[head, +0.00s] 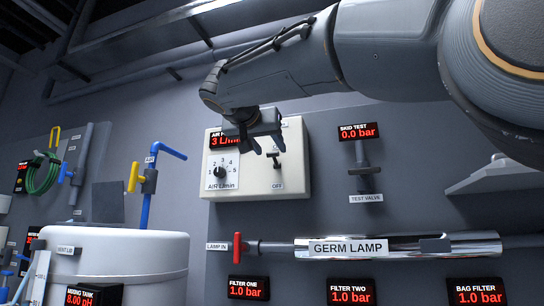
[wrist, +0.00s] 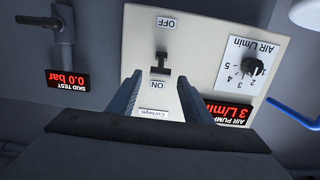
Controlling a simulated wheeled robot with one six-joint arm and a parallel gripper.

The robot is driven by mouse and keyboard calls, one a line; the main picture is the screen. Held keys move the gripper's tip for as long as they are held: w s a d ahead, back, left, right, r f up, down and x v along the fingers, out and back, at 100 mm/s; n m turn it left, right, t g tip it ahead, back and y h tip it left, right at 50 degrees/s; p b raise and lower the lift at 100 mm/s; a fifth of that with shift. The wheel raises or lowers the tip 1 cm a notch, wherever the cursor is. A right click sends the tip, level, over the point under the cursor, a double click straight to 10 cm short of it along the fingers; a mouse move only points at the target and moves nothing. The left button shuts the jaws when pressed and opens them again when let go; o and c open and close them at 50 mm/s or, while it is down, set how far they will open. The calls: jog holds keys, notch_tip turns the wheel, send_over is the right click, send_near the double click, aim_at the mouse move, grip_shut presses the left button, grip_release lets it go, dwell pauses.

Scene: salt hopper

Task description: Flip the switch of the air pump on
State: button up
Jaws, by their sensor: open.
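The air pump panel (head: 285,135) is a cream box on the grey wall, left of centre in the head view. Its small dark switch (head: 276,160) sits above the OFF label. In the wrist view, the panel (wrist: 200,20) is upside down. There the switch (wrist: 159,66) lies between OFF at the top and ON below, its wide dark end toward ON. My gripper (head: 268,148) is open and empty in front of the panel, just above the switch. In the wrist view its two fingertips (wrist: 158,80) flank the ON side; contact with the switch cannot be told.
A flow dial (head: 221,172) and a red display (head: 226,140) reading 3 L/min are left of the switch. A test valve (head: 363,170) is to the right. The germ lamp tube (head: 400,247) runs below. A white tank (head: 110,255) stands lower left.

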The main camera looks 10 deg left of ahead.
jog(key=shift+s+a+r+b, duration=0.1)
jog(key=shift+s+a+b, duration=0.1)
jog(key=shift+s, duration=0.75)
jog(key=shift+s+a+r+b, duration=0.1)
jog(key=shift+s+b, duration=0.1)
jog(key=shift+s, duration=0.75)
jog(key=w+d+f+n+g, duration=0.1)
jog(key=w+d+f+g, duration=0.15)
jog(key=f, duration=0.75)
jog(key=w+d+f+n+g, duration=0.15)
jog(key=d+f, duration=0.25)
jog(key=f, duration=0.6)
jog(key=w+d+f+n+g, duration=0.1)
jog(key=w+d+f+g, duration=0.15)
jog(key=f, duration=0.75)
jog(key=s+d+f+g, duration=0.25)
jog(key=d+f, duration=0.25)
jog(key=f, duration=0.5)
jog(key=s+d+f+g, duration=0.25)
jog(key=d+f, duration=0.35)
jog(key=f, duration=0.4)
jog(key=s+d+f+m+g+y, duration=0.1)
jog(key=s+d+f, duration=0.4)
jog(key=s+f, duration=0.7)
jog(key=s+d+f+g+y, duration=0.1)
jog(key=s+d+f+g, duration=0.3)
jog(key=s+f, duration=0.8)
jog(key=shift+s+d+m+y, duration=0.35)
jog(key=shift+s+d, duration=0.1)
jog(key=shift+d, duration=0.55)
